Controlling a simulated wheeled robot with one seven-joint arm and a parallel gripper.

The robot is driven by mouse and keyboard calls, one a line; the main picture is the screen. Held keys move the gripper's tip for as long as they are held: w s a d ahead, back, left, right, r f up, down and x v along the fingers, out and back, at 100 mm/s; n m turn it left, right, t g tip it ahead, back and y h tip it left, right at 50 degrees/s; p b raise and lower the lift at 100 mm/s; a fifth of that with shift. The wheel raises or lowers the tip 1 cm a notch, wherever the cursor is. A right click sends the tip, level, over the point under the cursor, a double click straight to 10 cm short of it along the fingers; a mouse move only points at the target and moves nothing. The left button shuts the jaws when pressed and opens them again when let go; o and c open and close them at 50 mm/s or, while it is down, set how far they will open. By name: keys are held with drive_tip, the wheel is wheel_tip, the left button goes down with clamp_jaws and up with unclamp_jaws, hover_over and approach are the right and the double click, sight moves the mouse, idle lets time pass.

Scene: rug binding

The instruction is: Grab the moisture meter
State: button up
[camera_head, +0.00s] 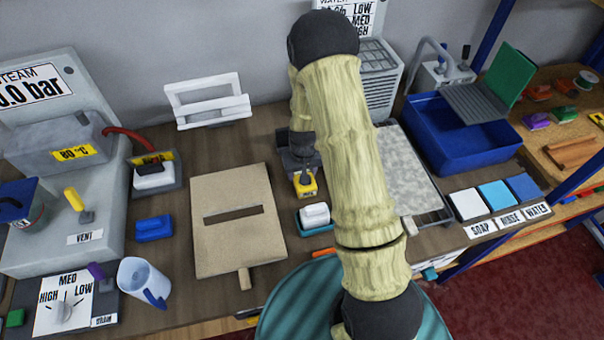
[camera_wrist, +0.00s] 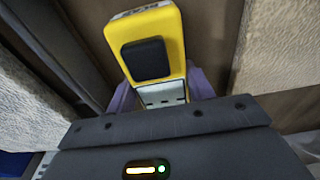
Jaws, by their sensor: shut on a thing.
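The moisture meter (camera_head: 306,186) is a small yellow device with a dark part, at the middle of the bench in the head view. In the wrist view the yellow meter (camera_wrist: 168,22) shows a black pad and a pale grey lower section. My gripper (camera_head: 303,172) is at the meter, partly hidden by my arm. In the wrist view my purple fingers (camera_wrist: 162,92) are on both sides of the meter's lower section, shut on it. I cannot tell whether the meter is lifted off the bench.
A beige board with a slot (camera_head: 215,243) lies left of the meter. A teal tray with a white block (camera_head: 315,215) sits just in front. A grey speckled slab (camera_head: 407,165) and a blue tub (camera_head: 465,150) are to the right. A white jug (camera_head: 140,280) stands front left.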

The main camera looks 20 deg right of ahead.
wheel_tip(320, 180, up, 10)
drive_tip(key=shift+f+b, duration=0.25)
drive_tip(key=shift+b, duration=0.55)
